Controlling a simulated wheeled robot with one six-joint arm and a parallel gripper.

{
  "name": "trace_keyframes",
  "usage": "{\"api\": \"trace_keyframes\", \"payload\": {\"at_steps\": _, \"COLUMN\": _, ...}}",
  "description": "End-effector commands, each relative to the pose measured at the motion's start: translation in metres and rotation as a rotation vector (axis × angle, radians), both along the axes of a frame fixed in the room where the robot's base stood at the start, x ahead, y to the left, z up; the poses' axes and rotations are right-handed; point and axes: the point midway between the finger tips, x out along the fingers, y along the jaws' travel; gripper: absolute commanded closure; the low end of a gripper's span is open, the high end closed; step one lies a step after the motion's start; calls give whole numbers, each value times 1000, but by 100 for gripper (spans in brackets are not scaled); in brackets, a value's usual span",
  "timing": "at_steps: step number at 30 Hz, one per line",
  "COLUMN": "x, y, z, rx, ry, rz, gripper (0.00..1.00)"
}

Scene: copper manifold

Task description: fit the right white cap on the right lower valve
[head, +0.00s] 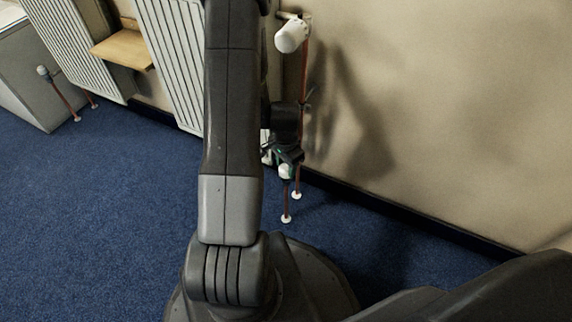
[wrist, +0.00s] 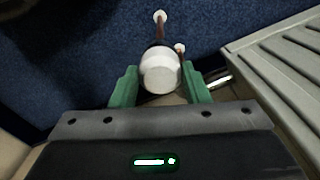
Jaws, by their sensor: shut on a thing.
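The white cap (wrist: 160,74) is between the green fingers of my gripper (wrist: 161,90) in the wrist view, and the gripper is shut on it. In the head view the cap (head: 285,171) shows just below my gripper (head: 284,157). It lines up with the top of a copper pipe (head: 286,200) that runs down to the floor. The lower valve is hidden behind the cap and fingers. I cannot tell whether the cap is seated on it or just above it.
A white radiator (head: 172,62) stands left of my arm, and its edge (wrist: 275,62) is close at right in the wrist view. Another white head (head: 291,37) is higher on the wall. A second copper pipe (head: 298,178) stands beside the first. Blue carpet (head: 110,210) is clear at left.

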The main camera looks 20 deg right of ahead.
Motion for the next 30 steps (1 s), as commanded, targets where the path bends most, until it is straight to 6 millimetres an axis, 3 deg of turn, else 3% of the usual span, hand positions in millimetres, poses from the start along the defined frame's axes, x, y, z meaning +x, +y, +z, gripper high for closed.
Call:
{"api": "trace_keyframes", "payload": {"at_steps": 4, "x": 0, "y": 0, "z": -3, "rx": 0, "ry": 0, "rz": 0, "gripper": 80}}
{"api": "trace_keyframes", "payload": {"at_steps": 5, "x": 0, "y": 0, "z": -2, "rx": 0, "ry": 0, "rz": 0, "gripper": 52}}
{"api": "trace_keyframes", "payload": {"at_steps": 8, "x": 0, "y": 0, "z": -2, "rx": 0, "ry": 0, "rz": 0, "gripper": 33}}
{"api": "trace_keyframes", "payload": {"at_steps": 16, "x": 0, "y": 0, "z": -1, "rx": 0, "ry": 0, "rz": 0, "gripper": 33}}
{"api": "trace_keyframes", "payload": {"at_steps": 20, "x": 0, "y": 0, "z": 8, "rx": -1, "ry": -1, "rz": 0, "gripper": 33}}
{"api": "trace_keyframes", "payload": {"at_steps": 30, "x": 1, "y": 0, "z": 78, "rx": -1, "ry": -3, "rz": 0, "gripper": 33}}
